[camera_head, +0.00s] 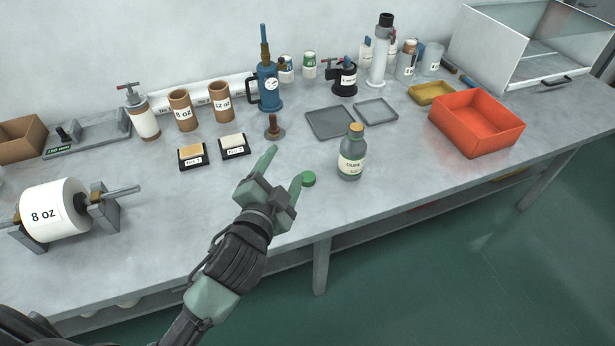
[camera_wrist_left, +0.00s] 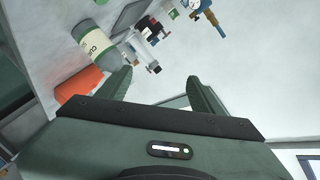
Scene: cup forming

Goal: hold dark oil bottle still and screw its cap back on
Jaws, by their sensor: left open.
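The dark oil bottle (camera_head: 350,173) stands upright on the grey bench, right of my left gripper. It is grey with a pale label and an orange-brown top. In the left wrist view the bottle (camera_wrist_left: 86,29) is at upper left, beyond the fingers. A round green cap (camera_head: 309,179) shows just beside the right finger, apart from the bottle; whether it touches the finger I cannot tell. A small green piece, likely the cap (camera_wrist_left: 101,2), is at the wrist view's top edge. My left gripper (camera_head: 287,165) is open with nothing between its fingers. My right gripper is out of view.
An orange-red bin (camera_head: 478,124) stands right of the bottle. Flat grey trays (camera_head: 330,122) lie behind it. Two small labelled blocks (camera_head: 192,156) and a brown stamp (camera_head: 273,129) are behind my gripper.

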